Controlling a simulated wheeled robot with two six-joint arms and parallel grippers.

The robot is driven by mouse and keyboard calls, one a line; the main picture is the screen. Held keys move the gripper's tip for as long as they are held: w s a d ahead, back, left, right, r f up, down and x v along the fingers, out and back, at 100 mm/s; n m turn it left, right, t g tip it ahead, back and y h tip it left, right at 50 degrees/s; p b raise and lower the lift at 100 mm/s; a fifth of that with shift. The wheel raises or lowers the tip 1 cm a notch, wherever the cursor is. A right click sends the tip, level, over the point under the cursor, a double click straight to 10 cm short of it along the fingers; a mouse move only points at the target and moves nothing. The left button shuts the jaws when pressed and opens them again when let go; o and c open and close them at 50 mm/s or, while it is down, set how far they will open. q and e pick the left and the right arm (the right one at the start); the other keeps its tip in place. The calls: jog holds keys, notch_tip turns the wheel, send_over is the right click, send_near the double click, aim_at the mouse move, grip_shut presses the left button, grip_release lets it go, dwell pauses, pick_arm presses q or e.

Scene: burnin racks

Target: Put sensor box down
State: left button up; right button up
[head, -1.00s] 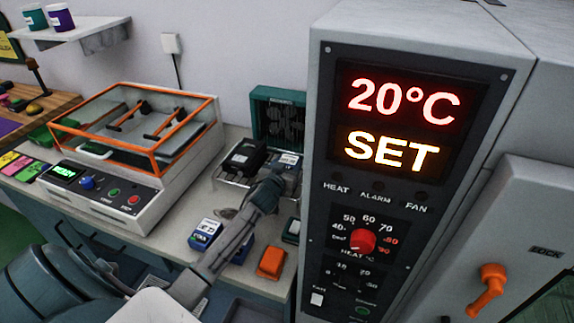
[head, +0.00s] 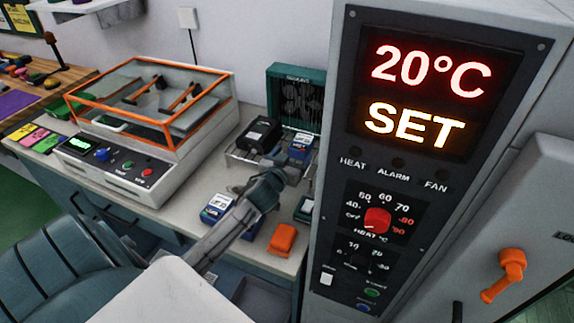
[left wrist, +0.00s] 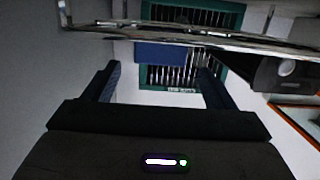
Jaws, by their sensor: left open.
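A blue sensor box (head: 300,146) with a pale label sits on the right part of a wire rack (head: 236,156), beside a black device (head: 259,135). In the left wrist view a blue box face (left wrist: 160,54) shows ahead, beyond the fingertips and by the metal rack edge (left wrist: 215,39). My left gripper (head: 272,181) is in front of the rack, apart from the box. Its fingers (left wrist: 158,85) are spread with nothing between them. Another blue and white box (head: 217,207) lies on the bench left of my gripper. My right gripper is out of view.
A tall grey oven cabinet (head: 335,190) stands close on the right. A teal grille unit (head: 296,95) is behind the rack. An orange block (head: 283,238) and a small teal box (head: 305,209) lie near the bench front. An orange-framed machine (head: 150,110) stands left.

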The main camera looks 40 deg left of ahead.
pick_arm(q)
jog(key=v, duration=0.2)
jog(key=shift+s+d, duration=0.1)
jog(key=shift+s, duration=0.25)
jog(key=shift+s+d+r, duration=0.15)
jog(key=shift+s, duration=0.4)
dwell(1.1)
